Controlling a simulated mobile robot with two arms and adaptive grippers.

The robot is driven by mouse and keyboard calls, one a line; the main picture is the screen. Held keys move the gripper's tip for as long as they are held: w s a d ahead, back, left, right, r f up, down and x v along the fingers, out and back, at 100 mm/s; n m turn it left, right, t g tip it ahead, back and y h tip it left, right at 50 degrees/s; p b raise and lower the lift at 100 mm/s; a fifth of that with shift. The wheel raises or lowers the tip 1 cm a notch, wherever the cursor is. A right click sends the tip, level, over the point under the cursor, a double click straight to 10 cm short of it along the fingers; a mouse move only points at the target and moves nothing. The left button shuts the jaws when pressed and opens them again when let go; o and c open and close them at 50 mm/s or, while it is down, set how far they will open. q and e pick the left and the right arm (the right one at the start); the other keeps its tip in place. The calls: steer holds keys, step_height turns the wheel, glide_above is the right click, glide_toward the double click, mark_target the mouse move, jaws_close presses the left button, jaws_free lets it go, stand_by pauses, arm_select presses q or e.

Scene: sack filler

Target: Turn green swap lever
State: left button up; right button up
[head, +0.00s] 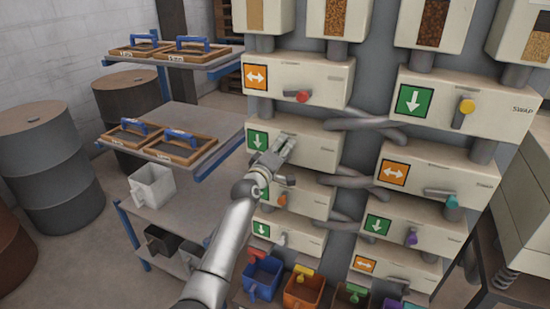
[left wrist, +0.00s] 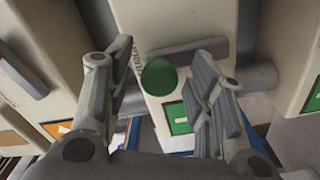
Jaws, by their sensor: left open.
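The green swap lever's round green knob (left wrist: 158,76) shows in the left wrist view, on the front of a cream box, between my open fingers and apart from them. In the head view my left gripper (head: 283,155) is at the front of the second box down in the left column and hides most or all of the lever. This box (head: 315,141) carries a green sign with a white down arrow (head: 258,140). In the left wrist view my left gripper (left wrist: 163,62) is open, with one finger on each side of the knob. My right gripper is not in view.
Boxes above, below and beside carry a red lever (head: 303,96), a yellow lever (head: 467,106), an orange lever (head: 281,199), a teal lever (head: 452,201) and a purple lever (head: 411,238). Grey pipes (head: 365,124) join the columns. Coloured bins (head: 303,291) stand below. A shelf rack (head: 200,155) stands left.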

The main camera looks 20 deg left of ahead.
arm_select(q)
steer(key=s, duration=1.1)
steer(key=shift+s+a, duration=0.25)
steer(key=shift+s, duration=0.15)
